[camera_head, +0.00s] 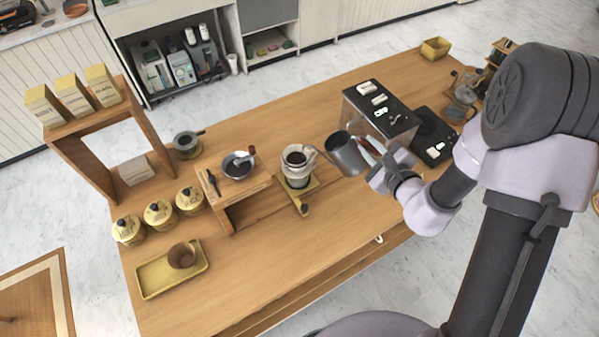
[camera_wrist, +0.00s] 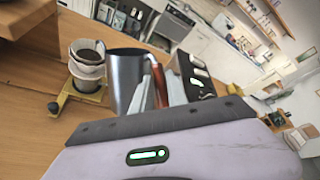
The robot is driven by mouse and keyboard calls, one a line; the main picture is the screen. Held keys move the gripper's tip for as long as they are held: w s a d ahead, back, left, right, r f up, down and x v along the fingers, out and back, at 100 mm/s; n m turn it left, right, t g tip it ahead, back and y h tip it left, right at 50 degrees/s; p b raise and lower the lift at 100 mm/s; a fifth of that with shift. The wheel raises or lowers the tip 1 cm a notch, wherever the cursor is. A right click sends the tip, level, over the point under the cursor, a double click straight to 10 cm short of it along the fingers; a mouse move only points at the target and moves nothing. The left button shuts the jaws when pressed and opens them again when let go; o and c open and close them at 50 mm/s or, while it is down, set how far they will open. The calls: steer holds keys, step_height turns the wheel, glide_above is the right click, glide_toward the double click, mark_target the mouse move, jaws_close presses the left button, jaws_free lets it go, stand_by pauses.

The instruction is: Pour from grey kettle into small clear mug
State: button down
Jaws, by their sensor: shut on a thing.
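The grey kettle (camera_head: 346,156) is held above the table in the head view, its thin spout reaching left to the rim of a small clear vessel. My gripper (camera_head: 376,160) is shut on the kettle's reddish-brown handle (camera_wrist: 157,80), on the side away from the spout. The small clear mug (camera_head: 297,179) appears to be this vessel, with a pale filter and dark contents at its top. It stands upright on a yellow stand (camera_head: 311,186). In the wrist view, the mug (camera_wrist: 88,72) is left of the kettle (camera_wrist: 125,75). No stream of liquid is visible, and the spout is hidden there.
A wooden riser (camera_head: 245,190) with a dark bowl (camera_head: 238,170) stands left of the mug. A black-topped machine (camera_head: 380,107) is close behind the kettle. Several yellow canisters (camera_head: 159,214) and a yellow tray (camera_head: 158,281) are at the left. The front middle tabletop is clear.

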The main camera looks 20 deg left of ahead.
stand_by(0.5)
steer(key=f+b, duration=0.1)
steer(key=d+f+b, duration=0.1)
steer(key=b, duration=0.1)
steer(key=shift+m+y+b, duration=0.3)
steer(key=shift+m+y, duration=0.1)
steer(key=shift+a, duration=0.1)
stand_by(0.6)
steer(key=shift+a+r+p, duration=0.15)
steer(key=shift+r+p, duration=0.3)
steer(key=shift+a+r+n+h+p, duration=0.2)
steer(key=shift+r+n+h+p, duration=0.1)
steer(key=shift+r+p, duration=0.1)
stand_by(0.4)
